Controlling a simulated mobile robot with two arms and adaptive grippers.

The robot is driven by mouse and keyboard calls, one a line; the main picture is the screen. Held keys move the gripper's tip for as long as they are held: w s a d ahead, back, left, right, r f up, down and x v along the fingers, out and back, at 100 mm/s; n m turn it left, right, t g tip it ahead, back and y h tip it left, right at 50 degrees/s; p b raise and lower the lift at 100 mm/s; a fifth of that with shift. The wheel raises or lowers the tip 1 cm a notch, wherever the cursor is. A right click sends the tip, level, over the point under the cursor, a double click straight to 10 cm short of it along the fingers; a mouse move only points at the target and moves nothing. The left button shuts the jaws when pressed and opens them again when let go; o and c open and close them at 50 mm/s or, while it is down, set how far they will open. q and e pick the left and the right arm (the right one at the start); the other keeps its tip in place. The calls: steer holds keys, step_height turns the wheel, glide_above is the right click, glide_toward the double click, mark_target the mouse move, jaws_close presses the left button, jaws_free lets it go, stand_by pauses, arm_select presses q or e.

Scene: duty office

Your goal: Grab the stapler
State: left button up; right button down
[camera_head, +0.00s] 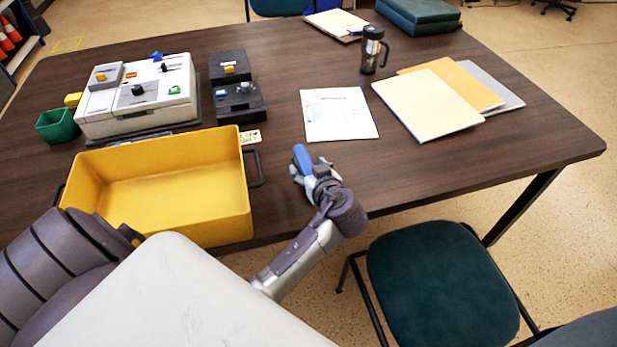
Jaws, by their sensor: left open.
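A blue object (302,156), which looks like the stapler, lies on the dark wooden table (285,190) near its front edge. My left gripper (311,167) is open, with its fingers around the near end of the blue object. The fingers and palm hide that near end, and I cannot tell whether they touch it. My right gripper is not in view.
A yellow bin (215,222) with dark handles stands just left of my gripper. A green chair (440,285) is at the front right.

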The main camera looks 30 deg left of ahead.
arm_select(q)
steer(key=x, duration=0.3)
steer(key=shift+w+a+f, duration=0.1)
steer(key=shift+w+a, duration=0.1)
jaws_close()
